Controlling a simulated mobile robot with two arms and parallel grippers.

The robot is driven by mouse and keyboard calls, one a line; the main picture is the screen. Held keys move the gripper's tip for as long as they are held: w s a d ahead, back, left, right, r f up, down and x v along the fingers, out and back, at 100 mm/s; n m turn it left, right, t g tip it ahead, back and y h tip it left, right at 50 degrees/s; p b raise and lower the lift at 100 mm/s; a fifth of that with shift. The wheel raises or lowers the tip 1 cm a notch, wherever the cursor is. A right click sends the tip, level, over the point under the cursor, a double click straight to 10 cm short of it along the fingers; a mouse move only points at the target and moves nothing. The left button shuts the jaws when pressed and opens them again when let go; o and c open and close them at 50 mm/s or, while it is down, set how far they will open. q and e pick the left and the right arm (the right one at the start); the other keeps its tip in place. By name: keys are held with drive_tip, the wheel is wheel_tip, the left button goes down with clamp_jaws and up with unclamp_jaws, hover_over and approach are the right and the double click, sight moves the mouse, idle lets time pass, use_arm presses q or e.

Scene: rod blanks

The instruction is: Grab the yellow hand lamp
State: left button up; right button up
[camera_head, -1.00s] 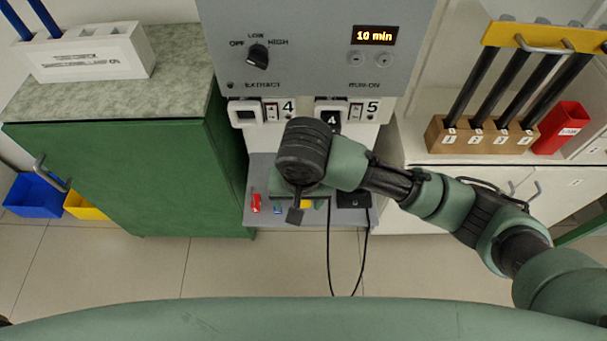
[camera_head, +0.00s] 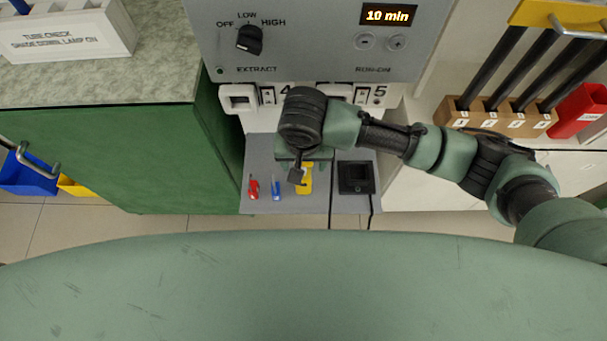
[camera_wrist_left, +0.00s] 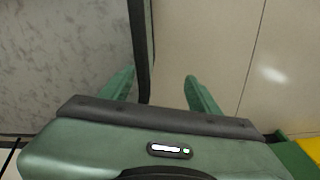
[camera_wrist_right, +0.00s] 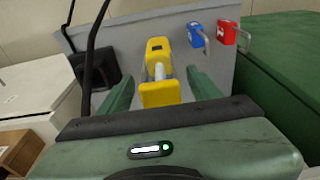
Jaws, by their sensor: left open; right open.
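The yellow hand lamp (camera_head: 305,180) lies on the grey shelf below the panel, partly hidden by my right gripper (camera_head: 299,175). In the right wrist view the lamp (camera_wrist_right: 158,92) shows two yellow ends with a pale middle. There my right gripper (camera_wrist_right: 165,88) is open, its fingers on either side of the lamp's near end. I cannot tell whether they touch it. My left gripper (camera_wrist_left: 161,88) is open and empty in the left wrist view, over the floor beside a pale grey surface. It does not show in the head view.
A red padlock (camera_head: 253,189) and a blue padlock (camera_head: 276,189) sit left of the lamp. A black square box (camera_head: 356,178) with cables stands right of it. A green cabinet (camera_head: 160,160) bounds the left side, and the grey control panel (camera_head: 320,40) stands above.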

drive_tip(key=shift+w+f, duration=0.1)
drive_tip(key=shift+f, duration=1)
clamp_jaws()
use_arm(q)
drive_tip(key=shift+w, duration=0.5)
use_arm(e)
drive_tip(key=shift+w, duration=0.1)
drive_tip(key=shift+r, duration=0.2)
